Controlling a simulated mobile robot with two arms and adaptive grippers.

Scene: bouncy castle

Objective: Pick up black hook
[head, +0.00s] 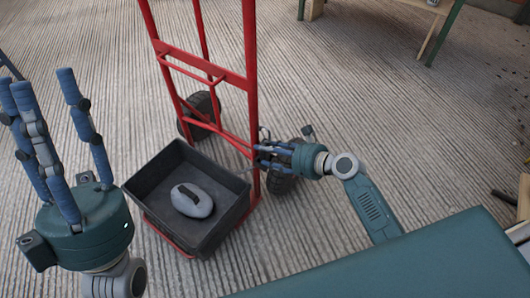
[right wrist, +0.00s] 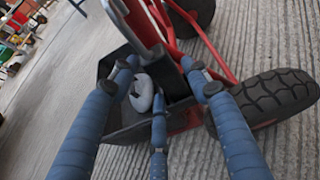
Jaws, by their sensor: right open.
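I cannot surely make out a black hook. A thin dark curved piece (head: 263,132) shows by the fingertips of my right gripper in the head view; I cannot tell whether it is the hook or part of a finger. A grey rounded object (head: 183,204) with a black piece (head: 195,195) on top lies in a black tray (head: 222,228); the grey object also shows in the right wrist view (right wrist: 144,88). My right gripper (head: 262,152) is open beside the red frame, right of the tray; its fingers spread in the right wrist view (right wrist: 158,74). My left gripper (head: 40,88) is open and empty, fingers upright.
A red hand truck (head: 250,60) with black wheels (head: 199,112) stands over the tray's back right edge. A wheel (right wrist: 280,95) is close to my right gripper. A table with green legs (head: 443,35) stands at the back right.

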